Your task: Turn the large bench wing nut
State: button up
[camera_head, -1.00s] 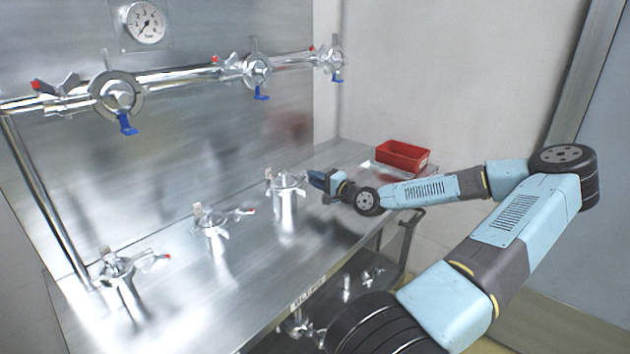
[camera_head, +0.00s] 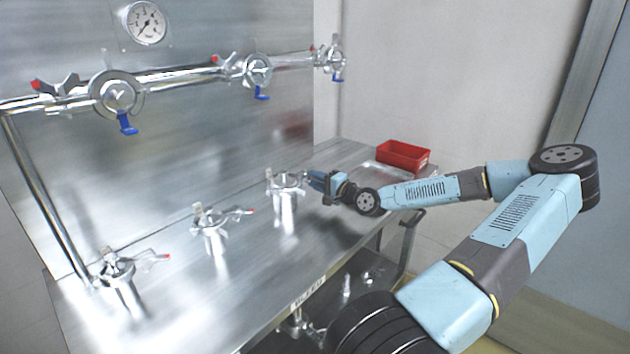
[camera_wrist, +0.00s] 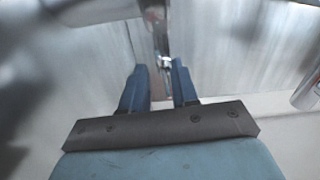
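Three metal clamped fittings with wing nuts stand in a row on the steel bench (camera_head: 165,275). The far fitting (camera_head: 288,205) is the one beside my gripper and looks the widest for its distance. My gripper (camera_head: 308,180) is at its right side, level with its top. In the wrist view two blue fingers (camera_wrist: 160,72) stand apart with a clear gap. A thin shiny metal part (camera_wrist: 162,42) shows beyond the fingertips, in line with the gap. It looks like part of the wing nut, but blur hides the detail. I cannot tell whether the fingers touch it.
The middle fitting (camera_head: 212,232) and near fitting (camera_head: 120,280) have red-tipped handles. A red bin (camera_head: 403,156) stands at the bench's far right end. A pipe with clamps and blue levers (camera_head: 180,75) runs along the back wall, below a gauge (camera_head: 146,22). A lower shelf holds small metal parts.

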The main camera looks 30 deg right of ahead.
jog(key=shift+o, duration=0.7)
jog(key=shift+r, duration=0.1)
jog(key=shift+s+d, duration=0.1)
jog(key=shift+v, duration=6.75)
